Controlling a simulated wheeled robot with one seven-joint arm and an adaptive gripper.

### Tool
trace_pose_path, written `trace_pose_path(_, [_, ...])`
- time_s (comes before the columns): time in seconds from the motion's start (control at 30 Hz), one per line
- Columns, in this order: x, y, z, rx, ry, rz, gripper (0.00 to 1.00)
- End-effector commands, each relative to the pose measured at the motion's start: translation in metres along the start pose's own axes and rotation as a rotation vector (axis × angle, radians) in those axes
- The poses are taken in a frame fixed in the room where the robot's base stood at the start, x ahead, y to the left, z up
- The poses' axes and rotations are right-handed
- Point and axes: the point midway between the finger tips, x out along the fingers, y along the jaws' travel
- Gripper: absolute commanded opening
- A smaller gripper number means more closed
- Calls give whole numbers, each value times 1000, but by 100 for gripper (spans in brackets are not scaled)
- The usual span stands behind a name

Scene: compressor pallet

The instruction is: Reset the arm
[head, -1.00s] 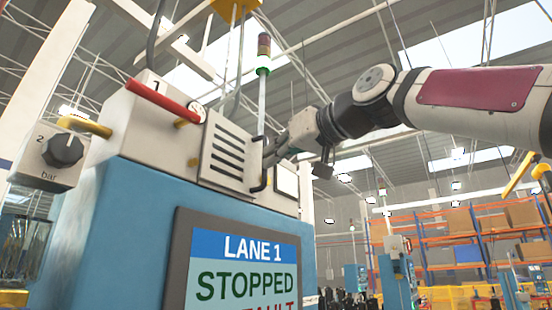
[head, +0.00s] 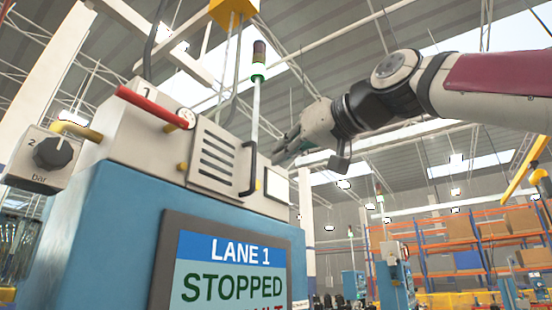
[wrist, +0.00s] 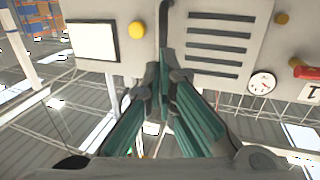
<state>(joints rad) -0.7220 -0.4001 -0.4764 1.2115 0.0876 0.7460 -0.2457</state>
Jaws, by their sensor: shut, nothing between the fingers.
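My gripper (head: 279,155) is shut and empty in the head view, just right of the black handle on the vented panel of the Lane 1 machine (head: 120,215). My arm reaches in from the right edge. In the wrist view my gripper (wrist: 163,75) has its dark fingers together, pointing at the machine's face. The black handle (head: 249,168) stands upright at the panel's right edge, and its lower part shows at the top of the wrist view (wrist: 165,15). I cannot tell from the wrist view whether the fingertips touch it; in the head view a gap shows.
A red lever (head: 155,107), a gauge (head: 186,117) and a pressure knob (head: 53,153) are on the machine's left. A screen (head: 232,270) reads LANE 1 STOPPED. A signal lamp (head: 258,68) rises behind. Orange shelves (head: 455,240) stand far right. Open air lies right of the machine.

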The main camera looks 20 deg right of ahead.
Motion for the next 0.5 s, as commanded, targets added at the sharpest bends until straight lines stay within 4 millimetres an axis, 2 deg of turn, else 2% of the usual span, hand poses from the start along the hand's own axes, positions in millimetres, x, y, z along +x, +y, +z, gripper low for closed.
trace_pose_path(0.3, [-53,6,-1,0,6,3,0])
trace_pose_path(0.5, [-72,8,-1,0,4,2,0])
